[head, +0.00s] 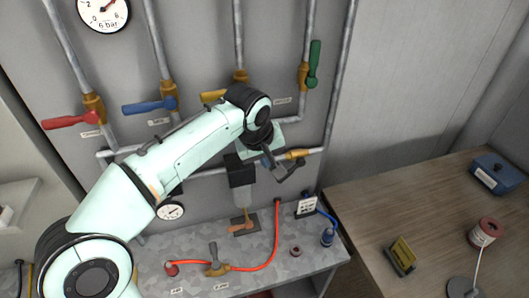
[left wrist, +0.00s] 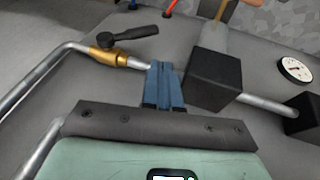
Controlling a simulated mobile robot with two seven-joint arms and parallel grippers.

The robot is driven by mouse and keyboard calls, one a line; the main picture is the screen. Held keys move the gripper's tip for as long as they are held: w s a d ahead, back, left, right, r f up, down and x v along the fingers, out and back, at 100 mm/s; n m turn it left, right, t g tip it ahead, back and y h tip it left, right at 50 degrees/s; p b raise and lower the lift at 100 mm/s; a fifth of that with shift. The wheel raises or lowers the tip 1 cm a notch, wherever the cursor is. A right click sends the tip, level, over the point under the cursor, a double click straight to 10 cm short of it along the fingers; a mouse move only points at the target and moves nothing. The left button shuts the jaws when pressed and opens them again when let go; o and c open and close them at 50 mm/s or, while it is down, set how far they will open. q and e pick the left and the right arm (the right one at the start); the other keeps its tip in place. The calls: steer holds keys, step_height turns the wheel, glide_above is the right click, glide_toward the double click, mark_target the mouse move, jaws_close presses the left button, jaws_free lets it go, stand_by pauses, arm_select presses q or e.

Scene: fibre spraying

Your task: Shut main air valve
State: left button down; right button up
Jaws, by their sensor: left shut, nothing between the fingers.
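A brass valve (head: 297,154) with a black lever handle (head: 287,170) sits on the horizontal pipe, right of a black block (head: 240,172). I take it for the main air valve; no label on it is readable. In the left wrist view the brass body (left wrist: 106,56) and black handle (left wrist: 128,36) show clearly. The handle stands out from the pipe at an angle. My left gripper (head: 266,161) is at the pipe, between block and valve. Its blue fingers (left wrist: 164,84) are together and empty, beside the valve and apart from the handle.
Above are a red-handled (head: 70,121), a blue-handled (head: 150,106), a yellow-handled (head: 213,95) and a green-handled valve (head: 314,63) on pipes. A grey bench (head: 300,265) with an orange hose (head: 272,240) lies below. A wooden table (head: 360,205) stands right.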

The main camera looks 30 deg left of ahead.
mark_target(291, 171)
arm_select(q)
steer(key=w+d+f, duration=0.1)
steer(key=w+f, duration=0.2)
steer(key=f, duration=0.3)
steer(key=shift+w+d, duration=0.3)
steer(key=shift+d, duration=0.05)
arm_select(e)
steer(key=shift+f, duration=0.1)
arm_select(q)
steer(key=shift+f, duration=0.3)
arm_select(e)
steer(key=shift+s+f, duration=0.3)
arm_select(q)
steer(key=shift+a, duration=0.1)
